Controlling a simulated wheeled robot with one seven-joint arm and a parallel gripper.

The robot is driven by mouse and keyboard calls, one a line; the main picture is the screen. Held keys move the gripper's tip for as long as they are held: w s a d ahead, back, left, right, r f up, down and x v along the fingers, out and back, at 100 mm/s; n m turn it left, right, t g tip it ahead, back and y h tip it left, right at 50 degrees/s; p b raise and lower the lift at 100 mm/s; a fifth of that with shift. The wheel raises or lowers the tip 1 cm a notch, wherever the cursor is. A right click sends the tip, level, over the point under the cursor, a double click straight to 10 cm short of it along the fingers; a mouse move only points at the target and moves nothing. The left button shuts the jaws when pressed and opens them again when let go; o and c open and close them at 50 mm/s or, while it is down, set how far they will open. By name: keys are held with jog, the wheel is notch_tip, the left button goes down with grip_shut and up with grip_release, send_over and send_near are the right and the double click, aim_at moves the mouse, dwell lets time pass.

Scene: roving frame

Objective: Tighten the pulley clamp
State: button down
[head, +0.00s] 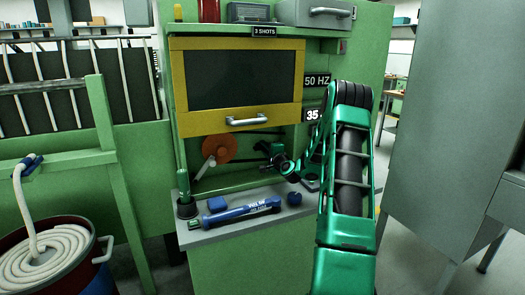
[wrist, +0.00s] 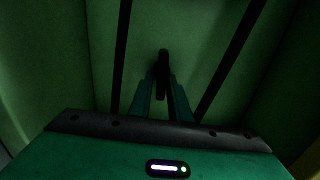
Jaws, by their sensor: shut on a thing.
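My gripper (head: 268,153) reaches into the open bay of the green cabinet, under the raised yellow-framed door. In the wrist view its two green fingers (wrist: 162,92) are closed on a dark upright handle (wrist: 163,64), which looks like part of the pulley clamp. What the handle joins is too dark to tell. An orange pulley wheel (head: 218,148) with a pale crank-like arm (head: 205,166) is to the left of my gripper. Dark belt runs (wrist: 122,45) pass on both sides of the fingers in the wrist view.
The yellow-framed door (head: 238,85) hangs just above my arm. A grey cabinet (head: 450,120) stands close at right; a hose drum (head: 50,255) is at left.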

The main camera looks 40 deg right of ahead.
jog(key=shift+a+f, duration=0.15)
jog(key=shift+f, duration=0.15)
jog(key=c, duration=1.8)
grip_release()
jog(key=shift+r, duration=0.1)
jog(key=shift+s, duration=0.15)
jog(key=v, duration=1)
jog(key=shift+s, duration=0.2)
jog(key=shift+a+r, duration=0.1)
jog(key=shift+a, duration=0.05)
